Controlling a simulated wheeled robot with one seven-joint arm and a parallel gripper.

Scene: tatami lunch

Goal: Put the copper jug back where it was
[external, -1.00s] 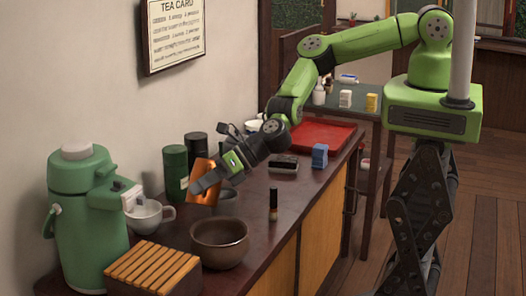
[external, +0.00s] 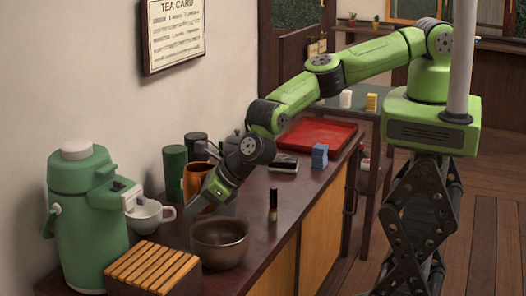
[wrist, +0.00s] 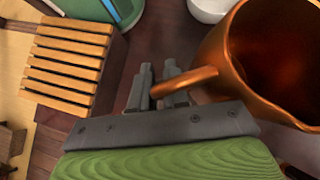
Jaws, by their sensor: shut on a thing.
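The copper jug (external: 193,182) is just right of the dark green canister and looks roughly upright in the external view. My gripper (external: 201,205) comes down in front of it from the upper right and hides part of it. In the wrist view the jug (wrist: 265,55) fills the right side. Its handle (wrist: 193,80) runs to the fingertips of my gripper (wrist: 160,88), which is shut on it. The jug's base is hidden, so I cannot tell whether it touches the counter.
A brown bowl (external: 221,243) and a small dark bottle (external: 273,206) stand in front. A slatted wooden box (external: 153,268), green flask (external: 80,215) and white cup (external: 150,214) are left. The dark green canister (external: 175,170) is close beside the jug. A red tray (external: 318,135) lies farther back.

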